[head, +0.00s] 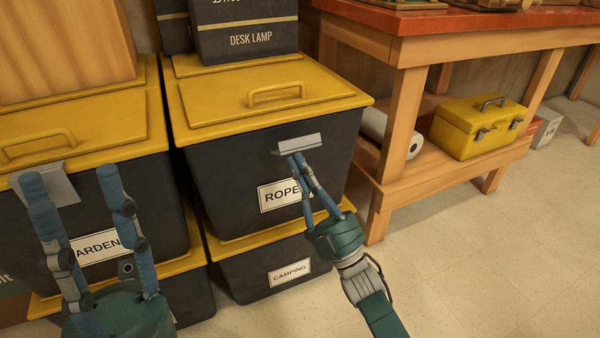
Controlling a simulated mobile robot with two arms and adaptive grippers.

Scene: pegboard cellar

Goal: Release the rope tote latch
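The rope tote (235,165) is a dark bin with a yellow lid (215,95) and a label reading ROPE. Its latch (300,141) is a pale grey plate at the front, just under the lid rim, with its lower lip standing out. My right gripper (297,157) reaches up from below, its two fingertips close together at the lip's lower edge and seemingly closed on it. The exact contact is hard to see. One finger covers the end of the label. My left gripper (70,176) is open and empty, in front of the garden tote.
The garden tote (150,200), with a grey latch (62,186), stands at left. The rope tote rests on the camping tote (240,275). A desk lamp box (245,40) sits on the rope lid's back. A workbench (400,100) holds a yellow toolbox (470,130).

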